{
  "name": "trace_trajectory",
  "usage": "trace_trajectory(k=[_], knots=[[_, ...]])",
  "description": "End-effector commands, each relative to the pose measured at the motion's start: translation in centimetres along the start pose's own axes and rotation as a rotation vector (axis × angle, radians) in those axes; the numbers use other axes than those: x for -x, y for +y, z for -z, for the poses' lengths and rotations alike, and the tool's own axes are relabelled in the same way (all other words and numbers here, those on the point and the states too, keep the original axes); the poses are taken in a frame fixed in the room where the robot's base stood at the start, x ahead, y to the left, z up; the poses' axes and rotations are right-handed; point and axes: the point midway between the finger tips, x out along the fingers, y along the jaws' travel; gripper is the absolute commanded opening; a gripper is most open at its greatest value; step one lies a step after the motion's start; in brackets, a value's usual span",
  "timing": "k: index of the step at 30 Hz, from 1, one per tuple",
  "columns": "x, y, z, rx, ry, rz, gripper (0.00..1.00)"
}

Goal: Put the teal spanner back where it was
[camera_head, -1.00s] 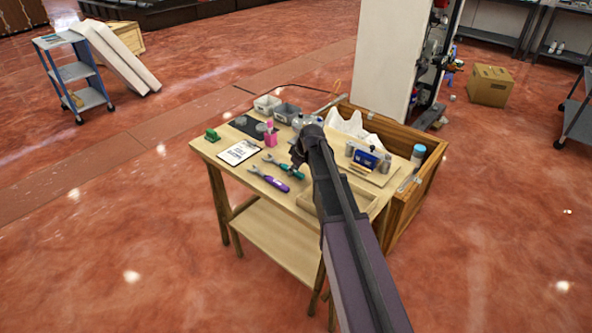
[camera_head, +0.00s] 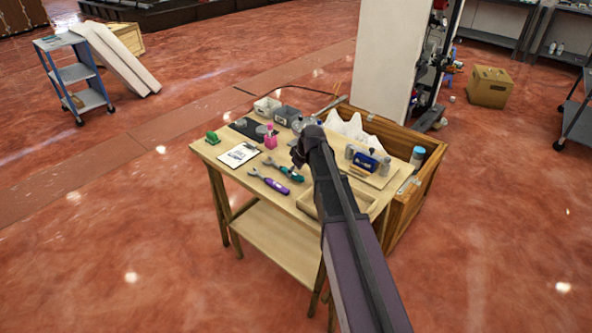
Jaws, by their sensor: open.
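The teal spanner (camera_head: 284,169) lies on the wooden workbench (camera_head: 228,171), just behind and roughly parallel to a purple-handled spanner (camera_head: 269,180). Its grey jaw end points to the upper left and its teal handle runs to the lower right. My gripper (camera_head: 298,163) is open, right above or beside the teal handle, with the spanner outside a firm grip as far as I can see. The gap between fingers and handle is too small to judge. My arm hides part of the bench to the right of the gripper.
A clipboard (camera_head: 239,154), a green object (camera_head: 211,138), a pink bottle (camera_head: 270,141) and grey bins (camera_head: 286,113) stand on the bench. A shallow wooden tray (camera_head: 307,205) lies by the front edge. A board with a blue box (camera_head: 366,161) is at right. A wooden crate (camera_head: 409,200) adjoins.

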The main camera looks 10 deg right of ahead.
Motion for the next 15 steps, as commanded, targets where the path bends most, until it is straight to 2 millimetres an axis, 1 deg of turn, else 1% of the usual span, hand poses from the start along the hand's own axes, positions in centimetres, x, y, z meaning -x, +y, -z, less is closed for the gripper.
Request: trace_trajectory(k=[1,15], knots=[[0.8,0.0,0.1,0.0,0.0,0.0,0.68],[5.1,0.0,0.1,0.0,0.0,0.0,0.68]])
